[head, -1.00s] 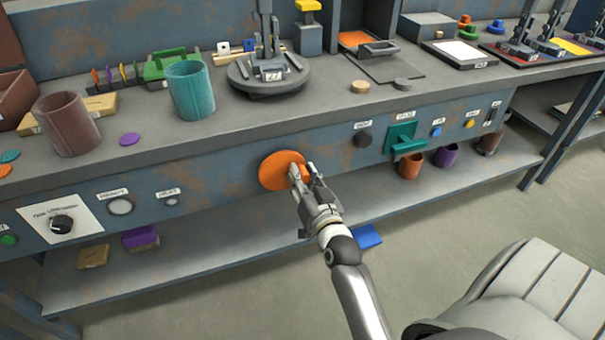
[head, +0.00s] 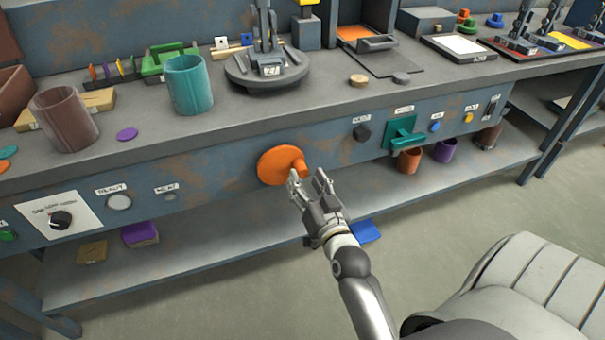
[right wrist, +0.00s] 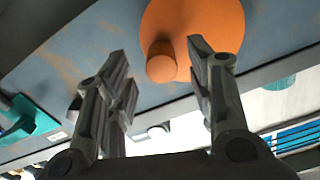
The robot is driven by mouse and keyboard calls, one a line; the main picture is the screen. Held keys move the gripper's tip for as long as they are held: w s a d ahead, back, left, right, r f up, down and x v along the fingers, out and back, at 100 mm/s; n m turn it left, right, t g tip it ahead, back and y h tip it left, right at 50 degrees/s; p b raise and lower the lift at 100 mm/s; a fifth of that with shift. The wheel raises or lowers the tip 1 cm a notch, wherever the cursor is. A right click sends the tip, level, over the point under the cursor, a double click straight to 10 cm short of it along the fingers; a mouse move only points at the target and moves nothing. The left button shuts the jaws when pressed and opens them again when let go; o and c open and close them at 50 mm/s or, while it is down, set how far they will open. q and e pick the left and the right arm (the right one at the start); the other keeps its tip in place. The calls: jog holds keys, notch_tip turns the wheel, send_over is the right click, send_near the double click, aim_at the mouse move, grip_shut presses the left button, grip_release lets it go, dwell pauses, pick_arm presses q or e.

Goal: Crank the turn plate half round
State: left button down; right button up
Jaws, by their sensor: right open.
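The turn plate (head: 237,81) is a grey round disc on the bench top, labelled "21" or similar, with dark upright fixtures on it. An orange round crank disc (head: 272,166) with a stubby orange knob (head: 299,164) is on the bench's front panel below it. My right gripper (head: 308,178) is open and empty, just below and in front of the knob. In the right wrist view the knob (right wrist: 161,65) shows beyond and between the open fingertips (right wrist: 158,52), apart from them, with the disc (right wrist: 215,20) behind. My left gripper is not in view.
A teal cup (head: 189,86) and a brown cup (head: 64,119) stand on the bench at left. A lower shelf (head: 200,255) runs underneath.

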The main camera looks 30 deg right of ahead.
jog(key=shift+v, duration=1.85)
